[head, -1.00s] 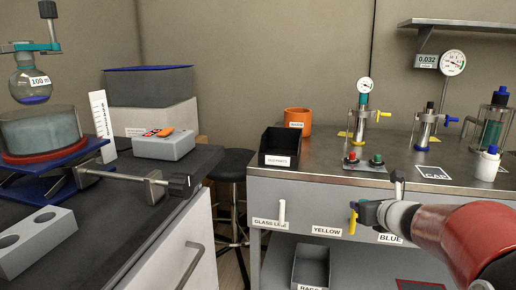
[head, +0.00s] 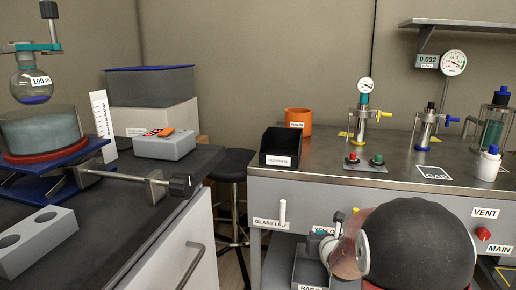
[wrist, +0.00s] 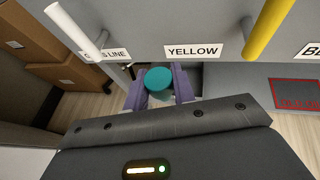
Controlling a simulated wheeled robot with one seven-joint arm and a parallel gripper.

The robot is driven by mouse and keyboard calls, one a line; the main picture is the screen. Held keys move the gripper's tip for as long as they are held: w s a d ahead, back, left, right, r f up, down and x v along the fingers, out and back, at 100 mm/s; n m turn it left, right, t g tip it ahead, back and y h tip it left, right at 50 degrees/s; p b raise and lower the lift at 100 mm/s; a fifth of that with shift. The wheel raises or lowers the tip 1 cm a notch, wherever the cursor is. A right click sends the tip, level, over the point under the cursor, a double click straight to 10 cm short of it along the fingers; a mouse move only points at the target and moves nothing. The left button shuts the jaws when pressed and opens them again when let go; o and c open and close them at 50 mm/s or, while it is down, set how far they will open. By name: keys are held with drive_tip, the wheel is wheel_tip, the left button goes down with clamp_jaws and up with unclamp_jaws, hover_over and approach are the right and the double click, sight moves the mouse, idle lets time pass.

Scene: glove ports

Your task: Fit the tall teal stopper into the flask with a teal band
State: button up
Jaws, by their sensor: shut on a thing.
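A teal stopper (wrist: 158,82) shows its round top between the purple fingers of my gripper (wrist: 160,88) in the wrist view. My gripper is shut on it, in front of the bench drawer front. The stopper's lower part is hidden, so its height cannot be told. In the head view my gripper (head: 328,247) is small and partly covered by my arm. A round flask (head: 33,86) with a "100 m" label, blue liquid at its bottom and teal at its neck hangs in a clamp at the far left, well away from my gripper.
Under the flask stands a bath (head: 40,128) on a blue jack. A clamp bar (head: 125,176) and a grey two-hole block (head: 35,242) are on the left bench. A stool (head: 235,165) stands in the gap. White (wrist: 75,30) and yellow (wrist: 268,28) handles flank my gripper.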

drive_tip(key=shift+w+a+f, duration=0.2)
drive_tip(key=shift+a+f, duration=0.35)
drive_tip(key=shift+a, duration=0.15)
drive_tip(key=s+a+f+n+y, duration=0.1)
drive_tip(key=s+f+n+y, duration=0.2)
drive_tip(key=s, duration=0.5)
drive_tip(key=shift+a+f+g+y, duration=0.2)
drive_tip(key=shift+f+g+y, duration=0.1)
drive_tip(key=shift+f, duration=0.3)
